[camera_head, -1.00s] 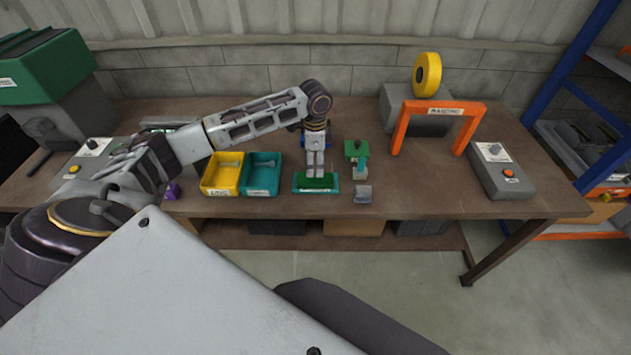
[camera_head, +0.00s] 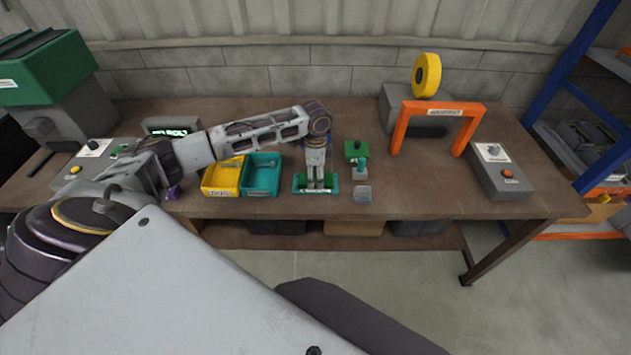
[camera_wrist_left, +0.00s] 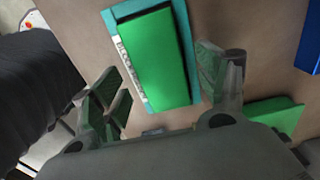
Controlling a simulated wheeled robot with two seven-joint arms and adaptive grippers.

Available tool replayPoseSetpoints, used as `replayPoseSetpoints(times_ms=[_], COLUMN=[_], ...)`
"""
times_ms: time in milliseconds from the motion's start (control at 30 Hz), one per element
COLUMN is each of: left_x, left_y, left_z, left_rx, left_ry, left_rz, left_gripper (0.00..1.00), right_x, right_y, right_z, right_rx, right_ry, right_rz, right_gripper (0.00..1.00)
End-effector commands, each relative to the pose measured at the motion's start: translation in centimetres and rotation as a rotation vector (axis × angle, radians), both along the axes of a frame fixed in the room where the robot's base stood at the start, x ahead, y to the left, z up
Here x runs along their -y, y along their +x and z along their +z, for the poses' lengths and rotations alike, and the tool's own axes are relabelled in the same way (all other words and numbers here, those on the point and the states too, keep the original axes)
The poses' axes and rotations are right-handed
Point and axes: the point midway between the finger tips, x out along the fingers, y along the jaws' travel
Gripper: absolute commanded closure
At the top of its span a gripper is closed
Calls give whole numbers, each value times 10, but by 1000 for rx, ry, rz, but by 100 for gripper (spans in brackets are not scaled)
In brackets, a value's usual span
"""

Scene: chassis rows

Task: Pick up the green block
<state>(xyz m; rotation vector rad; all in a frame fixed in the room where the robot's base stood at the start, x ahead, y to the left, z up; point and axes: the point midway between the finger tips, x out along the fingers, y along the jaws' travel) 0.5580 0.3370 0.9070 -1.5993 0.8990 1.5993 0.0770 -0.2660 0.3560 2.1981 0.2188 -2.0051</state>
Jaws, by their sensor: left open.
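The green block (camera_wrist_left: 153,58) lies on a teal base (camera_wrist_left: 180,30) with a white label strip along one side; in the head view the block (camera_head: 301,182) sits near the table's front middle, partly hidden by my gripper. My left gripper (camera_head: 317,184) points down over it. In the left wrist view the open gripper (camera_wrist_left: 160,92) has one finger off each side of the block's near end, with nothing held. Whether the fingers touch the block cannot be told. My right gripper is not in view.
A yellow bin (camera_head: 221,178) and a teal bin (camera_head: 262,174) stand left of the block. An orange arch (camera_head: 440,108) and a grey control box (camera_head: 499,172) stand farther right.

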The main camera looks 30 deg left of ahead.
Motion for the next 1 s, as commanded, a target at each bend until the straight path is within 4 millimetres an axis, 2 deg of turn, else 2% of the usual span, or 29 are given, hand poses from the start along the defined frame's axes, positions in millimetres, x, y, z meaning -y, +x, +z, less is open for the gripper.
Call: replayPoseSetpoints(times_ms=[200, 667, 1000], left_x=[0, 0, 0], left_y=[0, 0, 0], left_z=[-15, -16, -16], left_rx=[0, 0, 0], left_ry=[0, 0, 0], left_rz=[0, 0, 0], left_gripper=[26, 26, 68], right_x=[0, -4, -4], right_y=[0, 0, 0], right_z=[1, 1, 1], right_rx=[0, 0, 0], right_ry=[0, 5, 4], right_rz=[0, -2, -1], right_gripper=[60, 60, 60])
